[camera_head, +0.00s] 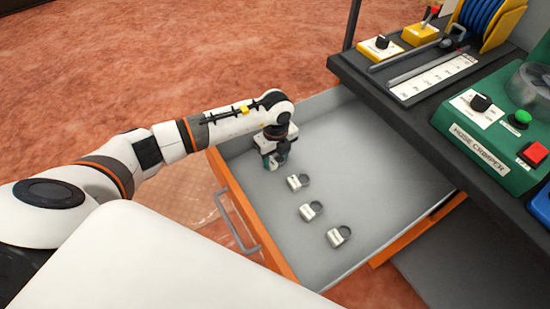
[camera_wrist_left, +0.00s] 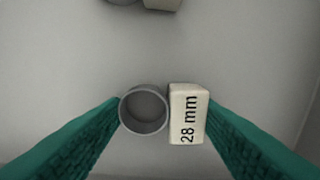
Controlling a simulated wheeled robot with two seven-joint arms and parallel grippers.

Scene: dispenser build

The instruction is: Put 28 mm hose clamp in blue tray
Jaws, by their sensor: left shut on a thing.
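My left gripper (camera_head: 272,160) is down inside the open drawer (camera_head: 385,185), near its left end. In the left wrist view its two green fingers are shut on the 28 mm hose clamp (camera_wrist_left: 188,115), a grey ring joined to a pale block marked "28 mm". One finger is against the ring, the other against the block. In the head view the gripper hides this clamp. A blue thing (camera_head: 541,206) is cut off at the right edge; I cannot tell whether it is the blue tray. My right gripper is not in view.
Three other clamps, near (camera_head: 297,182), middle (camera_head: 310,211) and far (camera_head: 338,236), lie in a row on the drawer floor. The dark bench (camera_head: 400,118) overhangs the drawer's right side and carries a green hose crimper (camera_head: 490,150) and a white ruler plate (camera_head: 432,78).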

